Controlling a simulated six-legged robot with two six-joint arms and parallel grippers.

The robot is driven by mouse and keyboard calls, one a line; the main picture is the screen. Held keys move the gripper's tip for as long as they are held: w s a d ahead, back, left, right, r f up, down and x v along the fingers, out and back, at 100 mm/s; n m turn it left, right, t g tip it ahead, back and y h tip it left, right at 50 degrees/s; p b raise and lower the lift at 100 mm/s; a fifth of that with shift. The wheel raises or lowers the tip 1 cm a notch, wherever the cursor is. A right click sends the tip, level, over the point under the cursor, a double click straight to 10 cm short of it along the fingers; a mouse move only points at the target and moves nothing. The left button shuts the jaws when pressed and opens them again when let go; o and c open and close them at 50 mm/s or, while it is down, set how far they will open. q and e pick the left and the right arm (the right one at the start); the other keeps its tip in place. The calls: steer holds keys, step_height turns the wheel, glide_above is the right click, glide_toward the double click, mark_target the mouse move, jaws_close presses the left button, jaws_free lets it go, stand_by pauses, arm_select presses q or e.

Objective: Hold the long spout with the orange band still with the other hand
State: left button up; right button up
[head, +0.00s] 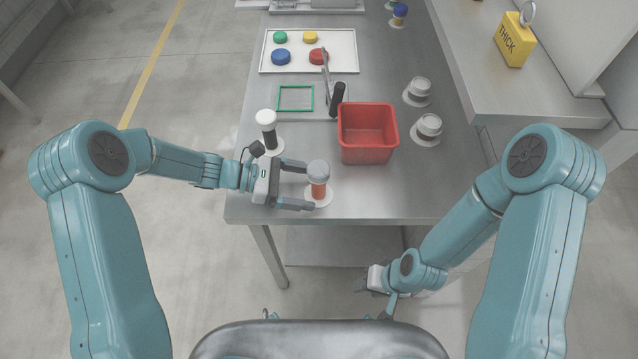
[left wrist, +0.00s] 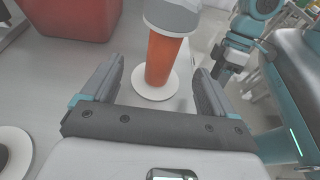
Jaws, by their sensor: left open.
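The long spout with the orange band (head: 318,188) stands upright on a white round base near the front edge of the steel table. It has a grey cap on top. In the left wrist view its orange band (left wrist: 162,60) shows between the fingers. My left gripper (head: 299,188) is open, with one finger on each side of the spout and visible gaps to it. My right gripper (head: 368,284) is low, off the table's front edge, and well away from the spout. Its fingers are too small and partly hidden to tell their state.
A spout with a white cap and black band (head: 267,128) stands just behind my left gripper. A red bin (head: 367,156) is behind and right of the orange spout. Two grey capped spouts (head: 428,127) stand on the right. A white tray (head: 340,68) with coloured caps lies farther back.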

arm_select(q)
steer(key=shift+b+x, duration=0.35)
steer(key=shift+x, duration=1)
steer(key=shift+a, duration=0.1)
steer(key=c, duration=1.6)
steer(key=shift+o, duration=0.2)
jaws_close()
steer(key=shift+f, duration=0.1)
